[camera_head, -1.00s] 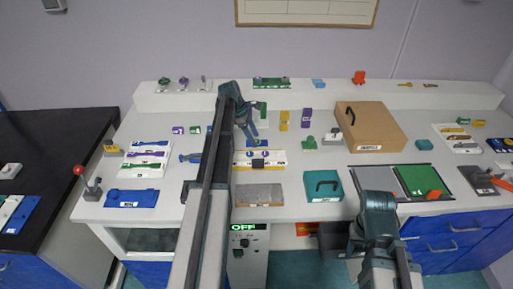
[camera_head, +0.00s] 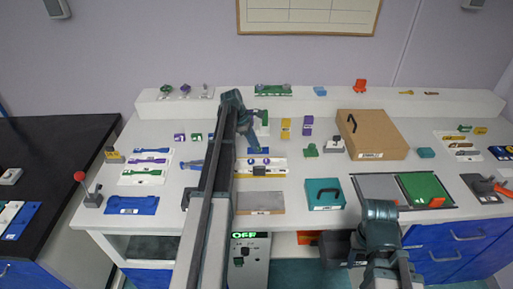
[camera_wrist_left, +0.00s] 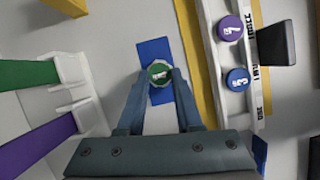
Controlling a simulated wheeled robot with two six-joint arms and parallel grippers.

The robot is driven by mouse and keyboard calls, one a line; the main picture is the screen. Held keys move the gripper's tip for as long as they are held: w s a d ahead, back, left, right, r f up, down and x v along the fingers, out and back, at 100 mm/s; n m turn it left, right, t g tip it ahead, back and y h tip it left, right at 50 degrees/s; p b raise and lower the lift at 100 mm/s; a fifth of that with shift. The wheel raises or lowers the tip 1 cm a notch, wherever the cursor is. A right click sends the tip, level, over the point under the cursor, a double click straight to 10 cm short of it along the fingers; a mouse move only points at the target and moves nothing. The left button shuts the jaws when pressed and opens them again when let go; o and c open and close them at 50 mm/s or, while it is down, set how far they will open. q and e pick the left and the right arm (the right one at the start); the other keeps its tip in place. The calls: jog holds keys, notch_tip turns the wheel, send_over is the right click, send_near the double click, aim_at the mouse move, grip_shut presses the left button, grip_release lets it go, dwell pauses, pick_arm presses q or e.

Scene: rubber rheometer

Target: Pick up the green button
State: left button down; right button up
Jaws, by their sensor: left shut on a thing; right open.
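The green button (camera_wrist_left: 160,73), a small round green disc with a white label, sits between the fingertips of my left gripper (camera_wrist_left: 160,82) in the left wrist view. The fingers are shut on it from both sides. A blue strip (camera_wrist_left: 156,50) lies beneath it; I cannot tell whether the button touches the strip. In the head view my left gripper (camera_head: 254,149) points down at the table behind the white-and-yellow rail, and the button is too small to make out. My right gripper (camera_head: 380,212) is at the front edge of the table, its fingers not clearly visible.
A teal box (camera_head: 324,193) and a cardboard box (camera_head: 371,133) stand to the right. Green and purple bars lie left in the wrist view.

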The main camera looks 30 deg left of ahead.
pick_arm(q)
jog(key=shift+r, duration=0.15)
pick_arm(e)
jog(key=shift+r, duration=0.15)
pick_arm(q)
notch_tip(320, 180, up, 10)
jog(key=p, duration=1)
pick_arm(e)
notch_tip(320, 180, up, 10)
